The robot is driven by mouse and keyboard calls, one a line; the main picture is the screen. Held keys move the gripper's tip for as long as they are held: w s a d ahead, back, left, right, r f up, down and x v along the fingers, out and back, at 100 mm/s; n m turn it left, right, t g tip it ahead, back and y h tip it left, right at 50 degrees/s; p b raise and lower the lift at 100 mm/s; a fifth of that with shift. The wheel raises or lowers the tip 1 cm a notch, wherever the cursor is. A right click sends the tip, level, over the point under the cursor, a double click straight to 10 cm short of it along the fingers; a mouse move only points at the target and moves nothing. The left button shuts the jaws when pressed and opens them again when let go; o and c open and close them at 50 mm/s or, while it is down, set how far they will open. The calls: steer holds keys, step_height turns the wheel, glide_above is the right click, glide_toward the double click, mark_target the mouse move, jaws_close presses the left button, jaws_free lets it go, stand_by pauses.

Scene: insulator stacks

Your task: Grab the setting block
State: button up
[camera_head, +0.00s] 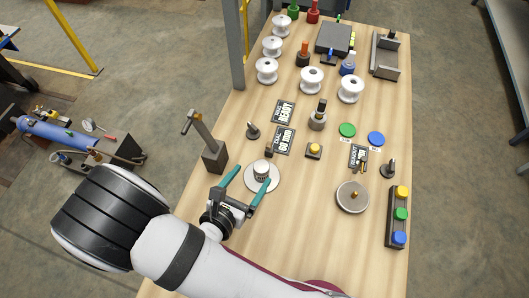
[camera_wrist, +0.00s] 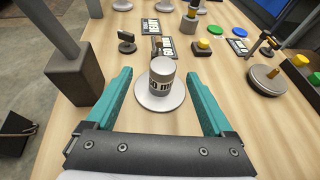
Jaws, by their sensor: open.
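The setting block appears to be a short, light-grey cylinder (camera_wrist: 162,76) with a dark-marked label on its side. It stands upright on a round white plate (camera_wrist: 160,103) on the wooden table. In the head view the cylinder (camera_head: 262,168) and the plate (camera_head: 262,188) are at the table's near left part. My gripper (camera_head: 256,175) is open, its two teal fingers on either side of the cylinder with clear gaps. In the wrist view my gripper (camera_wrist: 159,74) shows the fingers spread wide around the plate. The cylinder looks untouched.
A dark block with a post (camera_head: 214,155) stands close left of my gripper. A round disc with a brass knob (camera_head: 352,196) and a button box (camera_head: 397,215) lie to the right. Behind are a yellow button (camera_head: 314,149), a "60 mm" card (camera_head: 284,141) and white insulators (camera_head: 312,80).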

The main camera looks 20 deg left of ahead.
mark_target(265, 162)
steer(key=x, duration=0.4)
steer(key=shift+w, duration=0.1)
steer(key=x, duration=0.4)
steer(key=shift+d+f, duration=0.35)
steer(key=shift+f, duration=0.05)
steer(key=shift+w+f, duration=0.1)
steer(key=shift+w, duration=0.3)
jaws_close()
